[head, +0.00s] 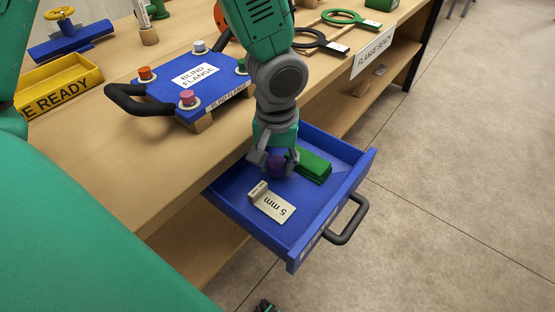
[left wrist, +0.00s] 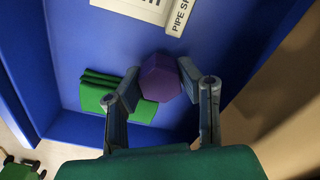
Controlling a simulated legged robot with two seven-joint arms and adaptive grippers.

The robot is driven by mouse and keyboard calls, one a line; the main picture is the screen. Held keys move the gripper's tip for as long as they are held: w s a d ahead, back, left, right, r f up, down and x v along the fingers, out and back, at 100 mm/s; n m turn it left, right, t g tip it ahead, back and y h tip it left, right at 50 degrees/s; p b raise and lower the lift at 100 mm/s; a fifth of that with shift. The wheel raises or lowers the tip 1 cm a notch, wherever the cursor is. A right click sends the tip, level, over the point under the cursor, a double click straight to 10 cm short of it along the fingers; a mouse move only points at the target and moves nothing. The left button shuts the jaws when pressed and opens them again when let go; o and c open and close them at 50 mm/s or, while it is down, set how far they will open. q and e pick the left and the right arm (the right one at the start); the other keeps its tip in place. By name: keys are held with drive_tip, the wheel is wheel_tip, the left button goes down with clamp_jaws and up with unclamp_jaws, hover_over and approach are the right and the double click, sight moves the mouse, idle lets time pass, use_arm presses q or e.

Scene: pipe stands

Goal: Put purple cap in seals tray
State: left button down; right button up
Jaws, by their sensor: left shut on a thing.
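The purple cap (head: 277,165) is between the fingertips of my left gripper (head: 273,163), which is shut on it. In the left wrist view the cap (left wrist: 160,77) shows as a faceted purple piece, with one finger of the gripper (left wrist: 158,88) on each side. The cap is inside the pulled-out blue drawer (head: 325,222), low over its floor; I cannot tell whether it touches the floor. No label in view can be read as a seals tray; the lettering on the drawer's front is too small. My right gripper is not in view.
A green stack (head: 314,166) and a white "5 mm" card (head: 272,204) lie in the drawer beside the cap. A blue blind-flange board (head: 190,86) and a yellow tray (head: 60,88) stand on the wooden bench (head: 95,150). The drawer's black handle (head: 350,218) sticks out.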

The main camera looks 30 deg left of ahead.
sight(277, 163)
use_arm(q)
drive_tip(key=c, duration=1.4)
unclamp_jaws()
drive_tip(key=shift+r, duration=0.1)
wheel_tip(277, 163, up, 13)
drive_tip(key=p, duration=0.4)
